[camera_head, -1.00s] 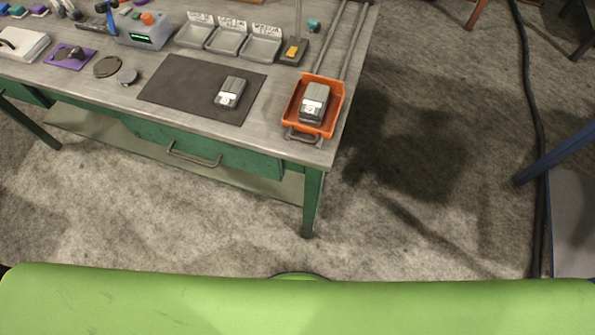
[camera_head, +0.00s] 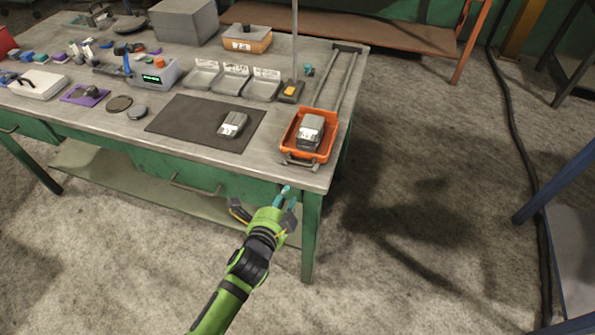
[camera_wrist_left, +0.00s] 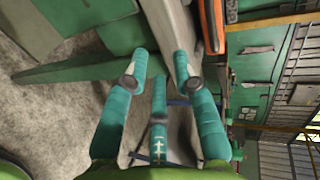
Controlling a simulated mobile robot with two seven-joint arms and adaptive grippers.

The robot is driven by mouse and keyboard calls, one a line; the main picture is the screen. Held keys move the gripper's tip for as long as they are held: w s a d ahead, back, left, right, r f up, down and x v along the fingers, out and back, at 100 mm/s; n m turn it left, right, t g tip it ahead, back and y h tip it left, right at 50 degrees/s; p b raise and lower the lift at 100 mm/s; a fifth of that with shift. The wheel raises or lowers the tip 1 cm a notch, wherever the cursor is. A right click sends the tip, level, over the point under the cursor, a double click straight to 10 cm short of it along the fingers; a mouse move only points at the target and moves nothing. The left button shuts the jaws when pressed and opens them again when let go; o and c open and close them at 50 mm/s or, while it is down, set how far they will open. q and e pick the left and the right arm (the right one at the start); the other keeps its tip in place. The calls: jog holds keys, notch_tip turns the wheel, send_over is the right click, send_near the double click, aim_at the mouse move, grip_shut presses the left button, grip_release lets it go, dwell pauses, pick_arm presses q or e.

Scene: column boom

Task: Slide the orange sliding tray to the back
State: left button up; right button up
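The orange sliding tray (camera_head: 325,147) sits at the front end of two grey rails on the table's right side. A grey boxy device (camera_head: 310,131) lies in it, and a grey bar handle (camera_head: 299,163) is on its front. My left gripper (camera_head: 265,201) is in front of the table, below and left of the tray and apart from it. In the left wrist view its teal fingers (camera_wrist_left: 160,68) are spread with nothing between them. The orange tray edge (camera_wrist_left: 212,24) shows at the top there, beyond the right finger. My right gripper is not in view.
The rails (camera_head: 345,80) run back from the tray and look clear. A small stand with a thin upright pole (camera_head: 295,45) is left of them. A dark mat (camera_head: 180,121) with another grey device (camera_head: 232,124) lies left of the tray. Grey bins (camera_head: 232,82) stand behind.

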aim_at(297, 175)
pick_arm(q)
jog(key=shift+m+t+h, duration=0.3)
jog(key=shift+m+t, duration=0.2)
jog(key=shift+m, duration=0.2)
jog(key=shift+w+d+r, duration=0.55)
jog(key=shift+w+r, duration=0.05)
jog(key=shift+w, duration=0.6)
jog(key=shift+w+d+r, duration=0.55)
jog(key=shift+w+d, duration=0.05)
jog(key=shift+w, duration=0.65)
jog(key=shift+w+d+r, duration=0.55)
jog(key=shift+w+r, duration=0.05)
jog(key=shift+w, duration=0.6)
grip_shut()
